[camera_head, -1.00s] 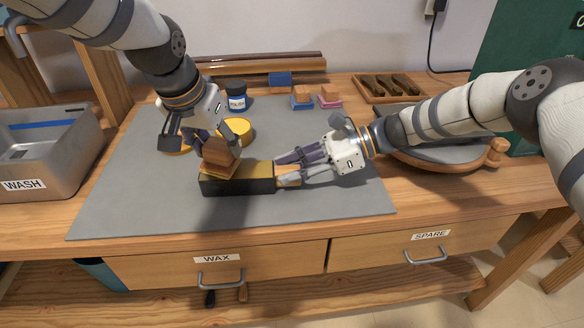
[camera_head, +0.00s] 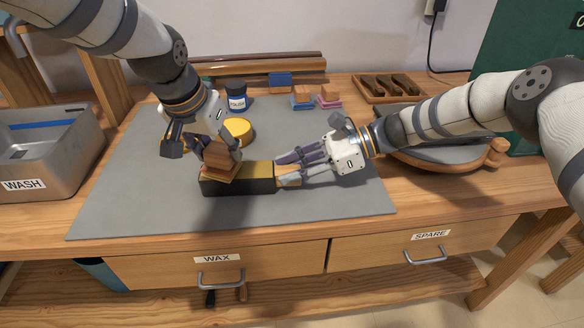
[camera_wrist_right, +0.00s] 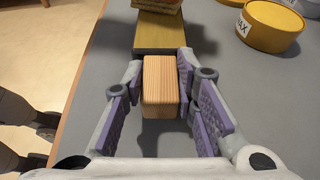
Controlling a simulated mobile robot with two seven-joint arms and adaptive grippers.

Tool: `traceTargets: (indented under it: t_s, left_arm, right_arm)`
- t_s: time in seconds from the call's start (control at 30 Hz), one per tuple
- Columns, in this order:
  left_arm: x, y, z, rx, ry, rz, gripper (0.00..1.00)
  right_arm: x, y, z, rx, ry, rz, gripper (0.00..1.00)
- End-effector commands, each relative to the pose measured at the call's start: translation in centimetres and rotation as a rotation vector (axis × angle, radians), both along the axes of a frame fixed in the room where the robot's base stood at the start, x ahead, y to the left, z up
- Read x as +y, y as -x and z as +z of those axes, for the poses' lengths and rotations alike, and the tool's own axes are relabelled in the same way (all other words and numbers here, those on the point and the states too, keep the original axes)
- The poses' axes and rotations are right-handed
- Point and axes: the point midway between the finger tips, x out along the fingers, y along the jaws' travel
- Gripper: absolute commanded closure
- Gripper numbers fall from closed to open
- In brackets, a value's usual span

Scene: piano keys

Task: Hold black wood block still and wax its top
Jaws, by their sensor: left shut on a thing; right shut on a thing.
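The black wood block (camera_head: 236,185) lies lengthwise on the grey mat, with a yellowish-brown top and a pale wooden right end. My right gripper (camera_head: 288,170) is shut on that end; the right wrist view shows the pale end (camera_wrist_right: 160,86) between purple-padded fingers. My left gripper (camera_head: 211,149) is shut on a brown applicator (camera_head: 221,158) with a light-brown underside. The applicator rests on the left part of the block's top, slightly tilted. It shows at the top edge of the right wrist view (camera_wrist_right: 158,7). The yellow wax tin (camera_head: 238,131) stands behind the block.
A polish jar (camera_head: 236,96) and several small brushes or blocks (camera_head: 303,98) stand at the back of the mat (camera_head: 130,200). The WASH basin (camera_head: 45,150) is at left. A wooden tray (camera_head: 388,88) and a round grey-topped item (camera_head: 440,150) are at right. The mat's front is clear.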

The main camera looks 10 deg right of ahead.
Motion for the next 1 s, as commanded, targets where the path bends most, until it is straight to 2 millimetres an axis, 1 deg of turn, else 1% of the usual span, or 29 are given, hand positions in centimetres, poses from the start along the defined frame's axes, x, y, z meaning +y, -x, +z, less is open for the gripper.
traceTargets:
  t_s: [0.03,0.17,0.3,0.47,0.7,0.87,1.0]
  left_arm:
    - [0.1,0.0,-0.2,0.003,0.0,0.0,0.95]
    - [0.9,0.0,-0.1,0.004,0.002,0.002,0.96]
    - [2.3,-0.1,-0.1,0.004,0.001,0.001,0.96]
    - [2.9,-0.1,-0.1,0.003,0.0,0.001,0.96]
    - [4.9,-0.2,-0.3,0.003,0.002,0.001,0.96]
    - [4.9,-0.2,-0.2,0.003,0.0,0.0,0.96]
    - [3.9,-0.2,-0.3,0.002,-0.002,-0.003,0.96]
  right_arm:
    - [-0.1,0.1,-0.4,0.004,0.005,-0.001,1.0]
    - [-0.1,0.1,-0.4,0.004,0.005,-0.001,1.0]
    - [-0.1,0.1,-0.4,0.004,0.005,-0.001,1.0]
    - [-0.1,0.1,-0.4,0.004,0.005,-0.001,1.0]
    - [-0.1,0.1,-0.4,0.004,0.004,-0.001,1.0]
    - [-0.1,0.1,-0.4,0.004,0.004,-0.001,1.0]
    - [-0.1,0.1,-0.4,0.004,0.004,-0.001,1.0]
